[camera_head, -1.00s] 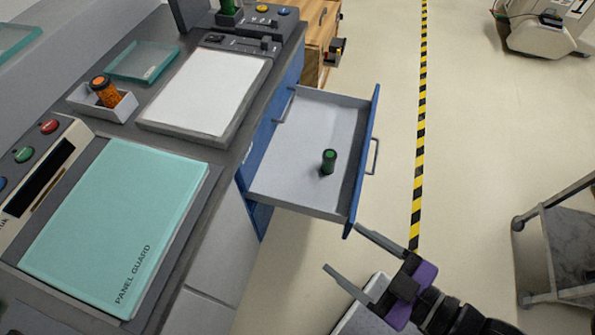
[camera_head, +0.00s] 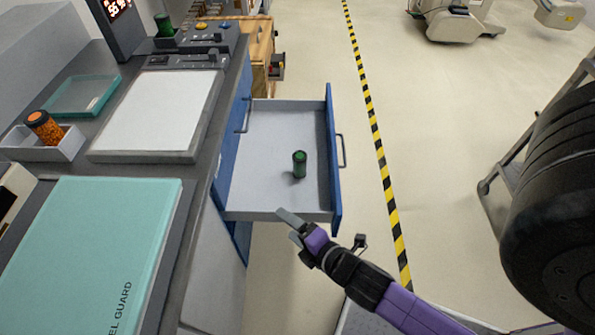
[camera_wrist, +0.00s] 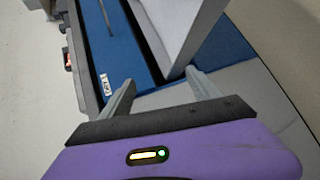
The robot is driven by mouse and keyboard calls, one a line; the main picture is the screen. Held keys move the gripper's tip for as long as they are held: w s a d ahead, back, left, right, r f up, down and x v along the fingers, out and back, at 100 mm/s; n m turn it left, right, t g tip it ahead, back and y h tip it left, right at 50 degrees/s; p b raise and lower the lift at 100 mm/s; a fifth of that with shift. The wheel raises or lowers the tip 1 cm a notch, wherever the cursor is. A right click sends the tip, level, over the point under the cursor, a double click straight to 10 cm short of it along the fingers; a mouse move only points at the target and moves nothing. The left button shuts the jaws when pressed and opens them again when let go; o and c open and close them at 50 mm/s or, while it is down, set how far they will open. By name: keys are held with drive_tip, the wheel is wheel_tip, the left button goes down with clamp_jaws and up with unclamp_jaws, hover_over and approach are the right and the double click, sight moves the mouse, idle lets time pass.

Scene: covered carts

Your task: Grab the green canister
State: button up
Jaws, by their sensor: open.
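A small dark green canister (camera_head: 299,164) stands upright in the open drawer (camera_head: 258,131), right of its middle, in the head view. The drawer has a pale grey inside and a blue front. My gripper (camera_head: 288,222) is open and empty at the drawer's near edge, on the camera's side of the canister. In the wrist view my open gripper (camera_wrist: 160,92) points at the drawer's grey wall and blue faces; no canister shows there.
An orange jar (camera_head: 44,126) lies tilted in a white tray (camera_head: 67,147) on the counter. A teal panel guard (camera_head: 95,250) and a white plate (camera_head: 160,113) cover much of the counter. A metal cart frame (camera_head: 497,180) stands right. The striped floor is mostly clear.

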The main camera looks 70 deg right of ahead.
sight(302, 165)
drive_tip(key=w+d+f+n+g+h+b, duration=0.1)
drive_tip(key=w+d+f+n+h+b, duration=0.1)
drive_tip(key=d, duration=0.6)
drive_tip(key=w+d+f+n+g+h+b, duration=0.2)
drive_tip(key=w+d+f+n, duration=0.1)
drive_tip(key=d, duration=0.5)
drive_tip(key=w+d+f+n+g+h+b, duration=0.2)
drive_tip(key=d+f+n, duration=0.2)
drive_tip(key=d, duration=0.5)
drive_tip(key=shift+w+f+n+b, duration=0.25)
drive_tip(key=shift+n+b, duration=0.15)
drive_tip(key=shift+n, duration=0.1)
drive_tip(key=b+x, duration=0.2)
drive_tip(key=x, duration=0.5)
drive_tip(key=shift+w+d+b, duration=0.2)
drive_tip(key=shift+b, duration=0.2)
clamp_jaws()
drive_tip(key=shift+r, duration=0.1)
